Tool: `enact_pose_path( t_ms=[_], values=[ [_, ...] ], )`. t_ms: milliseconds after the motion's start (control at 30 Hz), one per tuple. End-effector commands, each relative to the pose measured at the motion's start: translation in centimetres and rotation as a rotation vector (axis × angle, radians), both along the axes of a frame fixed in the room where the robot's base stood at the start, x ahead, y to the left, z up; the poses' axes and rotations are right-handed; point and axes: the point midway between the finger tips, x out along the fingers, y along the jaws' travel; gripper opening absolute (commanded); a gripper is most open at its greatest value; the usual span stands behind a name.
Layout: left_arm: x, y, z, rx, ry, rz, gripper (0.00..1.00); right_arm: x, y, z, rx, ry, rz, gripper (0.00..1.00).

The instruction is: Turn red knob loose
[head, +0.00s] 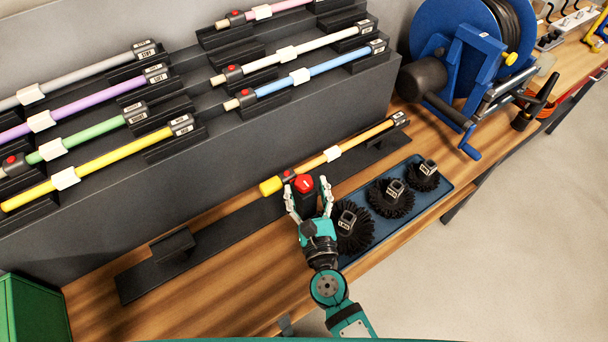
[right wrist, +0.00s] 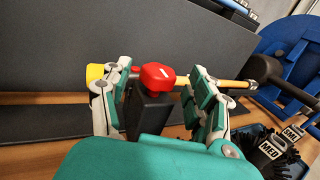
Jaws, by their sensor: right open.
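The red knob (head: 303,184) sits on top of a dark upright block (head: 305,203) near the middle of the bench. In the right wrist view the red knob (right wrist: 157,76) shows between the fingers, on the dark block (right wrist: 150,108). My right gripper (head: 308,196) is open, with one finger on each side of the knob and block. In the right wrist view a gap shows between the right finger and the knob; I cannot tell whether the left finger touches the block. My left gripper is not in view.
An orange rod with a yellow end (head: 271,186) lies just behind the knob. A blue tray (head: 370,241) with round black brushes (head: 390,198) lies to the right. A rack (head: 215,190) holds several coloured rods behind. A blue hose reel (head: 470,60) stands at back right.

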Motion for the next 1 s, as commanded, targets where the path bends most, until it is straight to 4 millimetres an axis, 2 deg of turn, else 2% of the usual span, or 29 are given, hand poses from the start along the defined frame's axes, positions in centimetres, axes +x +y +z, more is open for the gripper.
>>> enact_pose_path(
  t_ms=[100, 233, 567, 1000],
  values=[
    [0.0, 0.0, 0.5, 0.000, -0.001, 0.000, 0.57, 1.7, 0.3, 0.1, -0.001, -0.001, 0.000, 0.60],
    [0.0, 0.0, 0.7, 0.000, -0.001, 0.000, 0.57, 2.7, 0.5, 0.0, -0.002, 0.000, -0.001, 0.60],
    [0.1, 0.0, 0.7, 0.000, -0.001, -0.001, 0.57, 3.0, 0.6, 0.0, -0.001, 0.000, -0.001, 0.60],
    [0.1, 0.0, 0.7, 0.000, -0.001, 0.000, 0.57, 3.0, 0.6, 0.0, -0.001, 0.000, 0.000, 0.04]
  ],
)
